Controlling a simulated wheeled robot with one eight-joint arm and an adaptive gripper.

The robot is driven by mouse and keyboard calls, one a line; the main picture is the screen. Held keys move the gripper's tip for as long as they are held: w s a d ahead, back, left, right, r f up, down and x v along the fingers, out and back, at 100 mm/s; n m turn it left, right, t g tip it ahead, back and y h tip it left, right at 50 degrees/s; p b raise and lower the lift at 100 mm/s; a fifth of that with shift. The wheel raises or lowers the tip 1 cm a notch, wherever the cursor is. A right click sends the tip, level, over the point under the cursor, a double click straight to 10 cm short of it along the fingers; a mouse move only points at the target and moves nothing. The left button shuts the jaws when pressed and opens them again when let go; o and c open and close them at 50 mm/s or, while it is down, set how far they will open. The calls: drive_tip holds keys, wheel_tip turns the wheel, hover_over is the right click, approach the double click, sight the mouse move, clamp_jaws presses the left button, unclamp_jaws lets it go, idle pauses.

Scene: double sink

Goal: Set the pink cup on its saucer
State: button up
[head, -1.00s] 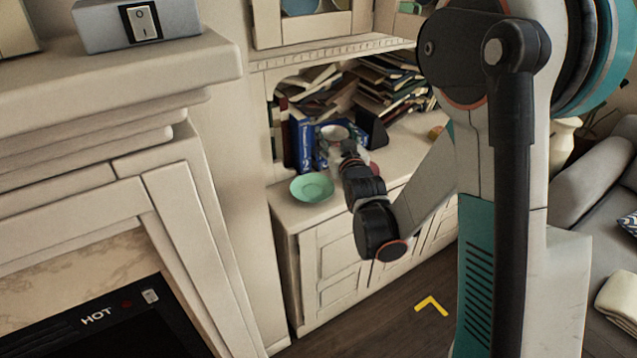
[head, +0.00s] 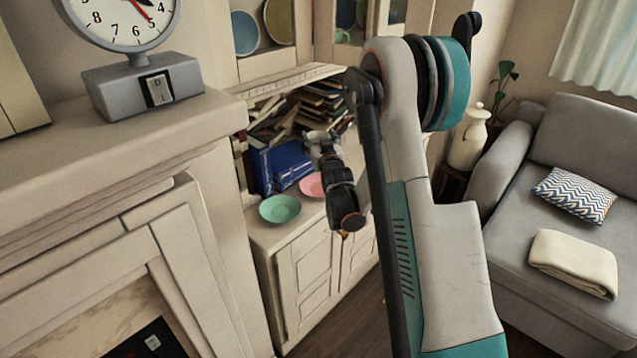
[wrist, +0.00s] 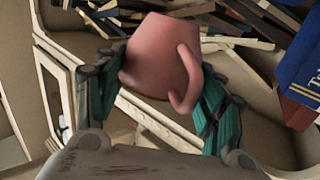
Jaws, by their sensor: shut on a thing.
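The pink cup (wrist: 155,60) is between the teal fingers of my gripper (wrist: 163,85) in the wrist view. The gripper is shut on it, and its handle faces the lower right. The cup looks tilted in that view. A pink saucer (head: 313,185) lies on the cabinet top in the head view, partly hidden by my arm. My gripper (head: 322,146) is above and behind it in the picture, by the books; I cannot make out the cup clearly there. The saucer is not visible in the wrist view.
A green saucer (head: 280,208) lies left of the pink one, near the cabinet's front edge. Blue books (head: 288,163) stand close behind the saucers. Piled books (head: 310,108) fill the shelf recess. The mantel (head: 150,135) juts out at the left.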

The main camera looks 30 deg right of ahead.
wheel_tip(320, 180, down, 14)
drive_tip(key=b, duration=0.4)
drive_tip(key=shift+f+b, duration=0.15)
drive_tip(key=shift+b, duration=0.2)
drive_tip(key=shift+f, duration=0.25)
drive_tip(key=o, duration=1.1)
drive_tip(key=shift+o, duration=0.2)
